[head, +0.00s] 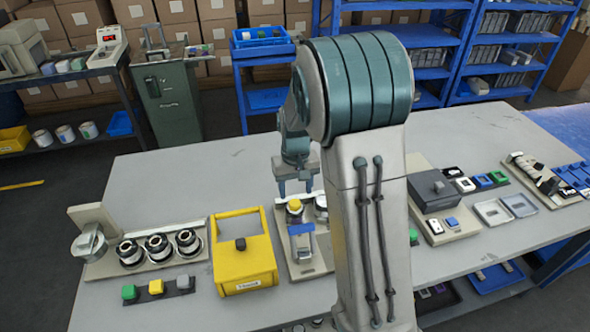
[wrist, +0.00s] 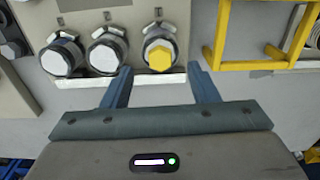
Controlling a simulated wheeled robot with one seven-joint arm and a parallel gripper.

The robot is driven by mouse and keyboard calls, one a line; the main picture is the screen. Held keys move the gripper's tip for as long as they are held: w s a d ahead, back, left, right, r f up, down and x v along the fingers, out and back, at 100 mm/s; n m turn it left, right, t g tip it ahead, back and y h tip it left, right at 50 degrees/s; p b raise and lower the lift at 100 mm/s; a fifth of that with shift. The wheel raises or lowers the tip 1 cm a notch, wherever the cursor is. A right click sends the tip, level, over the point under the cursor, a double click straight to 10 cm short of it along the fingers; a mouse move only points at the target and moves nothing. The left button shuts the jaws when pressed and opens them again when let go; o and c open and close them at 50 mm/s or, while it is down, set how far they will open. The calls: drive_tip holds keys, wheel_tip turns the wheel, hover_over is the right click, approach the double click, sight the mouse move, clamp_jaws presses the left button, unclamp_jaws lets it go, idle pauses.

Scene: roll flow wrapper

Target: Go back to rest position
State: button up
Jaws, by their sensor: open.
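My gripper (head: 294,186) is open and empty, with its fingers pointing down above the plate in the middle of the table. In the wrist view its two blue fingers (wrist: 160,86) are spread apart with nothing between them. Just beyond the fingertips a round unit with a yellow six-sided top (wrist: 160,55) stands on the pale plate (wrist: 125,18). The yellow top also shows below my gripper in the head view (head: 295,206). Two similar round units with grey tops, a middle one (wrist: 105,55) and an outer one (wrist: 62,56), stand beside it. My arm hides part of this plate in the head view.
A yellow open-framed box (head: 243,262) stands left of the plate. Further left is a station with three dark round parts (head: 158,247) and coloured blocks (head: 156,287). A grey boxed device (head: 433,190) and small trays stand at the right. Blue shelves (head: 420,57) stand behind.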

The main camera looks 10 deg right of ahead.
wheel_tip(320, 180, up, 9)
drive_tip(key=shift+f+b, duration=0.2)
drive_tip(key=shift+b, duration=0.1)
drive_tip(key=s+r+t, duration=0.1)
drive_tip(key=s+r, duration=0.1)
drive_tip(key=s, duration=0.9)
drive_tip(key=s+r+t, duration=0.1)
drive_tip(key=s+t, duration=0.1)
drive_tip(key=s, duration=0.9)
drive_tip(key=shift+s+r, duration=0.25)
drive_tip(key=shift+r, duration=0.15)
drive_tip(key=shift+a, duration=0.1)
